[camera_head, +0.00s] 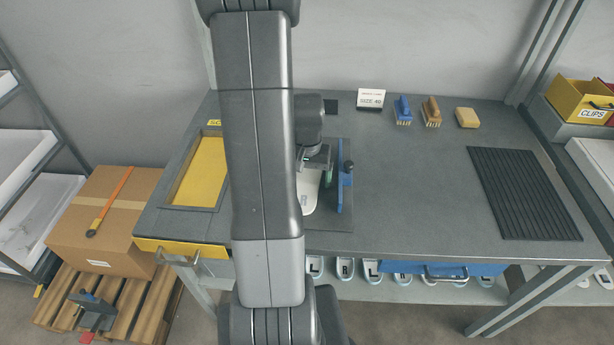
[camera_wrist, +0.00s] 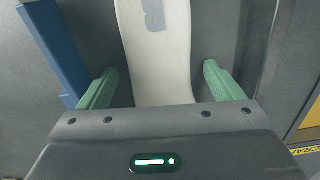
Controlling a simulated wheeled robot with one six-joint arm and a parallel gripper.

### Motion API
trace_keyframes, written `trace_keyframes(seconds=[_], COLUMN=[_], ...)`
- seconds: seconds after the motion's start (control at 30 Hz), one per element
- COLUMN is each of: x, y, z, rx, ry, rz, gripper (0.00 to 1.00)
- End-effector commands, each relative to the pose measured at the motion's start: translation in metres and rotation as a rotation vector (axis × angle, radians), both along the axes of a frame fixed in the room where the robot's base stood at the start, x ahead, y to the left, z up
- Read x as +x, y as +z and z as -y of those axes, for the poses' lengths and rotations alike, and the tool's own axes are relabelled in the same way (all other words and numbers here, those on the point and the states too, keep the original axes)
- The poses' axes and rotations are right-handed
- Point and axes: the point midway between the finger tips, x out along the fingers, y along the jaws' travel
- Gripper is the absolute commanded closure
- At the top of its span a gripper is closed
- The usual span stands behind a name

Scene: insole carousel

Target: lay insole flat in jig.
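A white insole (camera_head: 308,193) shows on the bench beside my arm, partly hidden by it. In the wrist view the insole (camera_wrist: 157,55) runs between the green fingers of my gripper (camera_wrist: 162,88), with a grey patch on it. The fingers stand apart, with a gap on each side of the insole, so my gripper is open around it. The jig has a dark plate (camera_head: 330,228) and an upright blue bar (camera_head: 339,200) with a black knob. The blue bar (camera_wrist: 55,45) is left of the fingers in the wrist view. I cannot tell whether the insole lies fully flat.
A yellow-floored tray (camera_head: 203,170) is left of my arm. A size card (camera_head: 371,98), blue brush (camera_head: 403,110), tan brush (camera_head: 431,111) and sponge (camera_head: 466,118) stand at the back. A ribbed black mat (camera_head: 522,193) lies right. The bench between jig and mat is clear.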

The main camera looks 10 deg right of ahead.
Motion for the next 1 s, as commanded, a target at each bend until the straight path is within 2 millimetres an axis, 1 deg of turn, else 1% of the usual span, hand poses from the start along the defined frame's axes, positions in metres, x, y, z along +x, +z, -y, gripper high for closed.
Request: trace_keyframes(seconds=[0.23,0.37,0.47,0.7,0.8,0.9,1.0], x=[0.000,0.001,0.001,0.001,0.001,0.001,0.000], y=[0.002,0.013,0.029,0.084,0.104,0.120,0.131], z=[0.000,0.000,0.000,0.000,0.000,0.000,0.000], rx=[0.000,0.000,-0.001,-0.001,0.000,0.000,0.000], ry=[0.000,0.000,0.000,0.000,0.000,0.000,0.000], rz=[0.001,0.004,0.006,0.006,0.004,0.004,0.003], gripper=[0.13,0.13,0.13,0.13,0.13,0.13,0.13])
